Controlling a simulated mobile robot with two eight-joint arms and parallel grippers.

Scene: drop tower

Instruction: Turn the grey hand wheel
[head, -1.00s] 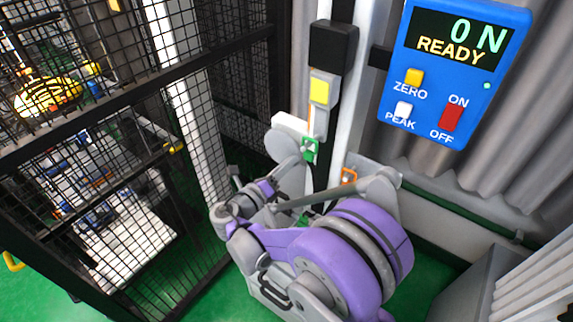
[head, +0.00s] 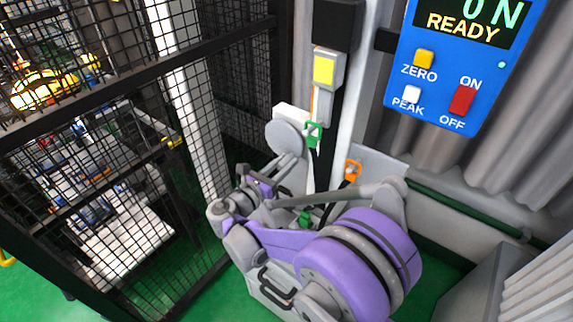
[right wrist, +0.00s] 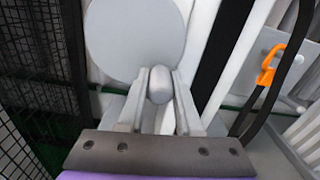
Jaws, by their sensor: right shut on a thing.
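The grey hand wheel is a plain grey disc (head: 284,139) on a white housing at the foot of the post, in the middle of the head view. It fills the upper part of the right wrist view (right wrist: 135,38). My right gripper (head: 291,161) is at the wheel's lower edge. In the right wrist view its two fingers (right wrist: 158,95) stand on either side of a rounded grey handle (right wrist: 159,84) in front of the disc, closed on it. My left gripper is not in view.
A green clip (head: 314,134) hangs close right of the wheel, and an orange clip (head: 353,170) further right. A blue display panel (head: 458,75) reads 0 N READY. A black mesh fence (head: 110,110) stands at left. A green pipe (head: 465,210) runs low at right.

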